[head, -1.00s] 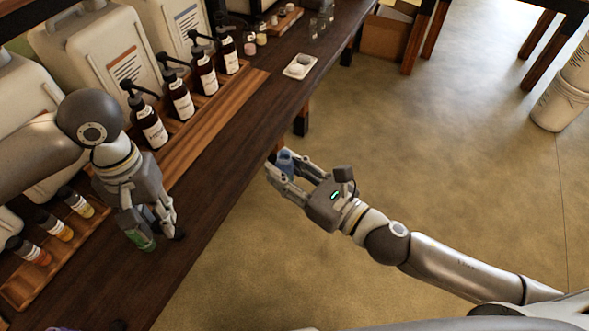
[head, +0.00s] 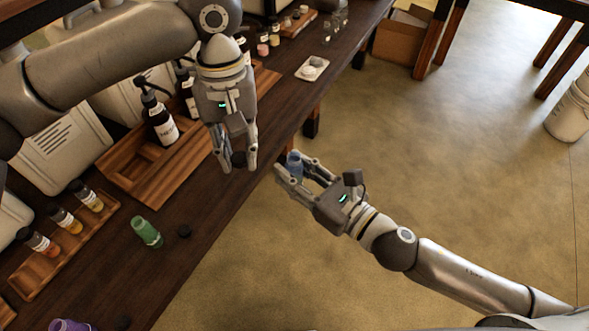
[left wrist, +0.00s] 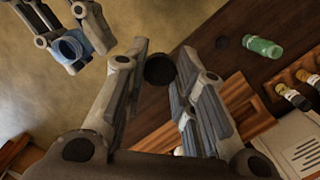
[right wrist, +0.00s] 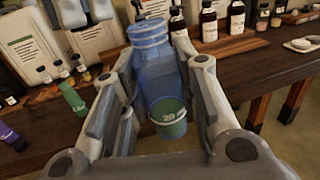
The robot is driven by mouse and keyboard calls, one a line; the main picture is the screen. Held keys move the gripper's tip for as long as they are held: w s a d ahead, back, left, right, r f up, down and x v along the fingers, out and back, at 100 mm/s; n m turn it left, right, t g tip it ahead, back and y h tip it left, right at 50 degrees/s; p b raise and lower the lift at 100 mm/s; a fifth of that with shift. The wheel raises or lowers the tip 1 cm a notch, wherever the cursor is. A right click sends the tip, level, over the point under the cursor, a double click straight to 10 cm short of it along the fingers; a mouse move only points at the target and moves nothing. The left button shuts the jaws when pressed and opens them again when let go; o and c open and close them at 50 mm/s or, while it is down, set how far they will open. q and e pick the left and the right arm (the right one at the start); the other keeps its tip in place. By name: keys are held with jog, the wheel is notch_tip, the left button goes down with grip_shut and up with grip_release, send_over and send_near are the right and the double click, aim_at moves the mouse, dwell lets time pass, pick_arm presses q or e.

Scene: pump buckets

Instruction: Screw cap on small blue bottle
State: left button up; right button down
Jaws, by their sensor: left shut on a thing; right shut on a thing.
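The small blue bottle (head: 294,165) is held upright or nearly so by my right gripper (head: 303,168), off the front edge of the table. The right wrist view shows its threaded, uncapped neck and translucent blue body (right wrist: 160,75) between the fingers (right wrist: 160,85). My left gripper (head: 237,166) is shut on a round black cap (head: 239,158), left of the bottle and apart from it. In the left wrist view the cap (left wrist: 159,69) sits between the fingertips, and the bottle's open mouth (left wrist: 69,48) shows at upper left.
A green bottle (head: 146,232) lies on the dark table beside a loose black cap (head: 184,231). A purple bottle (head: 72,325) is at the front left. Pump bottles (head: 159,122) stand in a wooden rack; small vials (head: 64,220) lie in a tray. A white dish (head: 312,69) is further back.

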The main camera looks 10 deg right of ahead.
aim_at(294, 158)
pick_arm(q)
jog(key=d+r, duration=0.2)
jog(key=d, duration=0.1)
jog(key=d+r, duration=0.2)
jog(key=d, duration=0.1)
jog(key=d+r, duration=0.2)
jog(key=d, duration=0.1)
jog(key=shift+d+r, duration=0.15)
jog(key=shift+d, duration=0.05)
jog(key=shift+f, duration=2)
jog(key=shift+f, duration=0.9)
jog(key=shift+f, duration=0.55)
